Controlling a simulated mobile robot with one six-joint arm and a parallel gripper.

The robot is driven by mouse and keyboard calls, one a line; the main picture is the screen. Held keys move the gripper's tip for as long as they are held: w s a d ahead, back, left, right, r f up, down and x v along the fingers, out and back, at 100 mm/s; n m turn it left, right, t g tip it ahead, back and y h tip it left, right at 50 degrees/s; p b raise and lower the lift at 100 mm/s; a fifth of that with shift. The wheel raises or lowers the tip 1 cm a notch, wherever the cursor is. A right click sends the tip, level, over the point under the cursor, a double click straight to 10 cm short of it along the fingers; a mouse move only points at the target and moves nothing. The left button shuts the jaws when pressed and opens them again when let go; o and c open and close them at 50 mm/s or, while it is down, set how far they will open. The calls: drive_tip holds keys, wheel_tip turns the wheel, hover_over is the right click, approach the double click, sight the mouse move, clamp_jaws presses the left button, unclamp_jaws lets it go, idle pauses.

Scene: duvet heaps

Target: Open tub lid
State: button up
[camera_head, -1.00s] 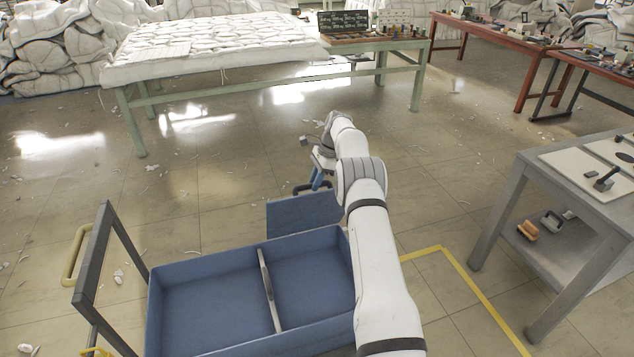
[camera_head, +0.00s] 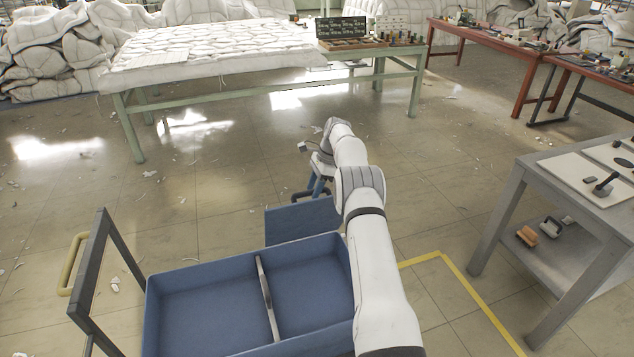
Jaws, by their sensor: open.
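A blue open-topped bin (camera_head: 200,262) with two empty compartments lies at the bottom centre, split by a grey divider (camera_head: 266,290). A flat blue panel (camera_head: 300,222) stands at its far side; I cannot tell if it is a lid or how it is joined. No other tub or lid can be made out. My gripper (camera_head: 314,192) is at the end of the white arm, pointing down just behind the blue panel. Its jaws are open, with their tips partly hidden, and nothing is seen between them. I cannot tell if they touch the panel.
A dark upright frame (camera_head: 100,262) with a yellow handle (camera_head: 72,262) stands left of the bin. A grey table (camera_head: 545,170) is at the right. A green table (camera_head: 250,84) with a quilt (camera_head: 215,40) is behind. The tiled floor between is mostly clear.

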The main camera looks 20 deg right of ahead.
drive_tip(key=v, duration=0.5)
drive_tip(key=shift+r+p, duration=0.25)
drive_tip(key=shift+p, duration=0.15)
drive_tip(key=shift+d+r+p, duration=0.4)
drive_tip(key=shift+r+p, duration=0.2)
drive_tip(key=shift+r, duration=0.05)
drive_tip(key=shift+c, duration=0.4)
